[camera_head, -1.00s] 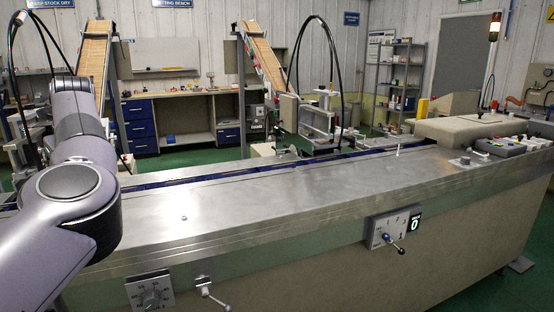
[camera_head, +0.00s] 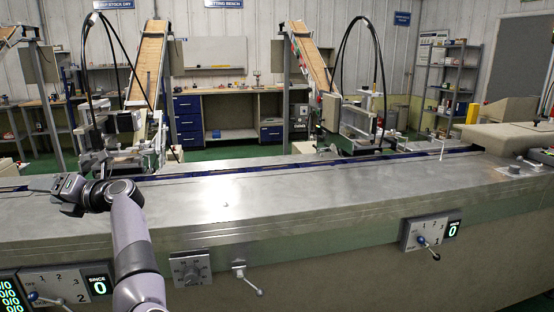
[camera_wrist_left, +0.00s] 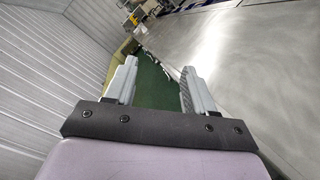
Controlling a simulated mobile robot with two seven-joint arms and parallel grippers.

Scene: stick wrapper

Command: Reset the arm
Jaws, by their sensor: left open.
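My left arm (camera_head: 130,235) comes up from the bottom of the head view and bends to the left over the steel machine top. My left gripper (camera_head: 38,190) is at its far left end, pointing left. In the left wrist view its two grey fingers (camera_wrist_left: 155,88) stand apart with nothing between them; green floor shows in the gap. My right gripper is in neither view.
The long steel machine top (camera_head: 300,190) is mostly clear, with a dark blue channel along its back edge. A knob panel (camera_head: 190,268), a lever (camera_head: 247,280) and a counter panel (camera_head: 430,232) are on its front. Two sloping chutes (camera_head: 310,55) stand behind.

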